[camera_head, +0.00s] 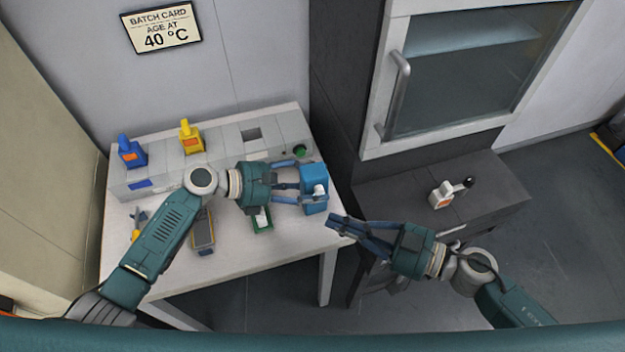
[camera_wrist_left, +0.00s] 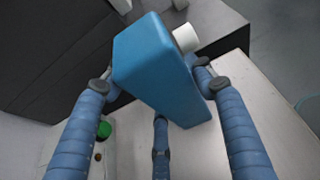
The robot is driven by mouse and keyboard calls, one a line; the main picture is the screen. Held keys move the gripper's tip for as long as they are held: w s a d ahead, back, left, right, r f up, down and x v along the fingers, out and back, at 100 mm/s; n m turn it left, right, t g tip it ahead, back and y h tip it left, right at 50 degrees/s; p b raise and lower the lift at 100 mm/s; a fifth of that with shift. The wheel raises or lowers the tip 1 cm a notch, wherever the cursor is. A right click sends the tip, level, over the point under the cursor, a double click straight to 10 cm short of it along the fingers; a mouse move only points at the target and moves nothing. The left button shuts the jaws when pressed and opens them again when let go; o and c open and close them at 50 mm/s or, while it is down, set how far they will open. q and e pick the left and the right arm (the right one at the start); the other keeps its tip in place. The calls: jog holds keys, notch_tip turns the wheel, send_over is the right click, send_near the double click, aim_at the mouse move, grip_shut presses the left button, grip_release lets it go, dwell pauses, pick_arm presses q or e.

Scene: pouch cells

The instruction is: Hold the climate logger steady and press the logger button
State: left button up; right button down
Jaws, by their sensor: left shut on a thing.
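The climate logger (camera_head: 314,178) is a blue box with a white round button (camera_head: 319,190) on its side. My left gripper (camera_head: 308,186) is shut on the logger at the right end of the white table. In the left wrist view the logger (camera_wrist_left: 160,72) sits between blue fingers, and its white button (camera_wrist_left: 186,38) sticks out clear of them.
The white table (camera_head: 270,258) carries a grey station (camera_head: 225,150) with a blue item (camera_head: 131,151), a yellow item (camera_head: 190,137) and a green button (camera_head: 300,151). A dark cabinet (camera_head: 490,200) with a white device (camera_head: 442,194) stands right.

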pick_arm(q)
jog(key=o, duration=1.4)
jog(key=shift+c, duration=0.2)
jog(key=shift+a, duration=0.1)
